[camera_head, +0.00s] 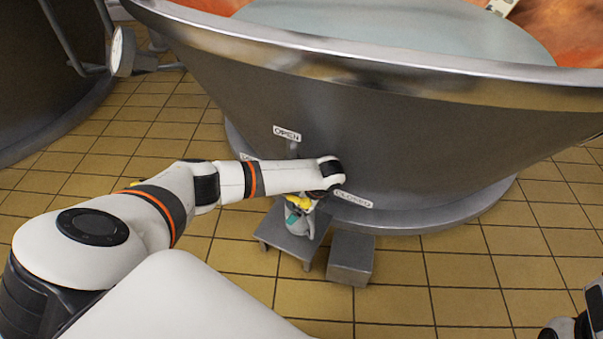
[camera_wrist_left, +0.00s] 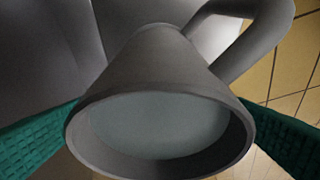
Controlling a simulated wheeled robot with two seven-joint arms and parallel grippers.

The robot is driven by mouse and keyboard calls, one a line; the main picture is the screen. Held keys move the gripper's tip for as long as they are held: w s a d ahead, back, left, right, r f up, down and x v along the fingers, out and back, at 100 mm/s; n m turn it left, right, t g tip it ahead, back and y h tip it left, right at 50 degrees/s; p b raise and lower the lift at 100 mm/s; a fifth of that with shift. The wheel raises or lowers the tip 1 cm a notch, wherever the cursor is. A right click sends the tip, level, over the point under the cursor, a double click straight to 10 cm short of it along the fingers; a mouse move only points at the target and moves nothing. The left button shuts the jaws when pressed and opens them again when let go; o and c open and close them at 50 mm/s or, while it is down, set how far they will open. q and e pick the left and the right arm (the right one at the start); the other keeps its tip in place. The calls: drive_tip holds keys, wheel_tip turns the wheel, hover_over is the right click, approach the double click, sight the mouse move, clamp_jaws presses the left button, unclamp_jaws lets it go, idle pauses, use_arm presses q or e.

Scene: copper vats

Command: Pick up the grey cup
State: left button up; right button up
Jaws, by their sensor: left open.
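The grey cup (camera_head: 299,227) stands on a small grey step stool at the foot of the big vat, partly hidden by my left gripper. In the left wrist view the cup (camera_wrist_left: 150,62) fills the middle, tapering away from its wide round rim, with a looped handle (camera_wrist_left: 262,38) at upper right. My left gripper (camera_head: 301,214) is open at the cup. Its green finger pads (camera_wrist_left: 162,135) lie on either side of the cup near the rim; whether either touches it I cannot tell.
The large metal vat (camera_head: 400,145) rises right behind the stool (camera_head: 264,233), with OPEN (camera_head: 287,133) and CLOSED (camera_head: 352,199) labels. A lower grey step (camera_head: 351,259) stands at the stool's right. Another dark vat (camera_head: 40,75) is at far left. Tiled floor (camera_head: 460,285) in front is clear.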

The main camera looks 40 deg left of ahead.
use_arm(q)
drive_tip(key=shift+c, duration=0.3)
drive_tip(key=c, duration=2)
drive_tip(key=shift+r+p, duration=0.15)
drive_tip(key=shift+p, duration=0.2)
